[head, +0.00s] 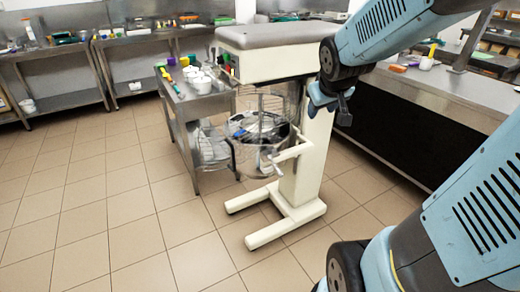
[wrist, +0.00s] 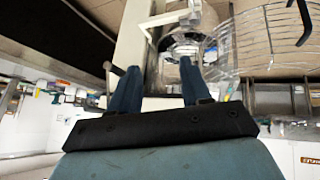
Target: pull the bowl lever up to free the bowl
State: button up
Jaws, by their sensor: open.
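The mixer (head: 268,65) is cream, with a grey top. A small rod with a pale end, probably the bowl lever (wrist: 108,66), sticks out from the column, just left of the left finger. I cannot make it out in the head view.
A steel table (head: 195,108) with white cups and coloured tools stands behind the mixer at left. A dark-fronted counter (head: 450,90) runs along the right. The mixer's feet (head: 270,232) spread forward on the tiles. The floor at front left is clear.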

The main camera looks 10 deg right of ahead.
jog(key=w+d+f+n+t, duration=0.1)
jog(key=w+d+f+n, duration=0.15)
jog(key=w+f, duration=0.7)
jog(key=m+t+y, duration=0.2)
jog(key=t+y, duration=0.6)
jog(key=t, duration=0.1)
send_near(276, 170)
jog(key=x, duration=0.7)
jog(key=f+x, duration=0.1)
jog(key=x, duration=0.3)
jog(key=shift+w+d, duration=0.25)
jog(key=shift+d, duration=0.1)
jog(key=shift+c, duration=0.2)
grip_shut()
